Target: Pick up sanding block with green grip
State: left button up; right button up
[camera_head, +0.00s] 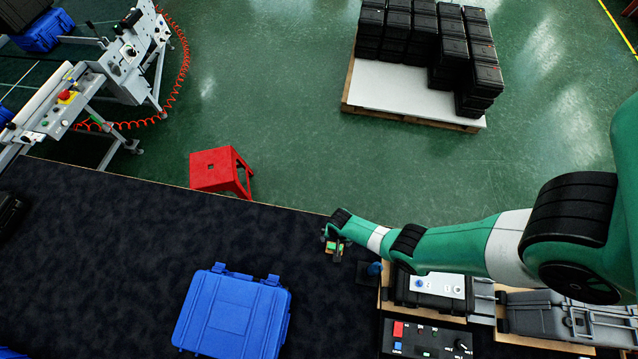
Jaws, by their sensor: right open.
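My right arm reaches in from the right, and its small dark gripper (334,240) points down over the dark carpet-like surface (130,240) near that surface's back edge. The gripper is open. A small block with green and orange-brown parts (334,248) shows right at the fingertips, and I take it to be the sanding block with green grip. It is partly hidden by the gripper. I cannot tell whether the fingers touch it. My left gripper is not in view.
A blue case (232,312) lies to the front left of the gripper. A control box with buttons (425,340) and a grey case (560,318) stand at right below my arm. A red stool (220,170) stands beyond the edge. The dark surface at left is mostly clear.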

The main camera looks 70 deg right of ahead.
jog(key=f+b, duration=0.6)
jog(key=shift+s+d+f, duration=0.15)
jog(key=shift+s+d, duration=0.05)
jog(key=shift+s, duration=0.1)
notch_tip(320, 180, down, 6)
jog(key=b, duration=0.6)
jog(key=shift+w, duration=0.15)
jog(key=shift+r, duration=0.25)
jog(key=shift+c, duration=0.3)
jog(key=c, duration=1.5)
notch_tip(320, 180, up, 10)
jog(key=p, duration=1)
jog(key=shift+r, duration=0.15)
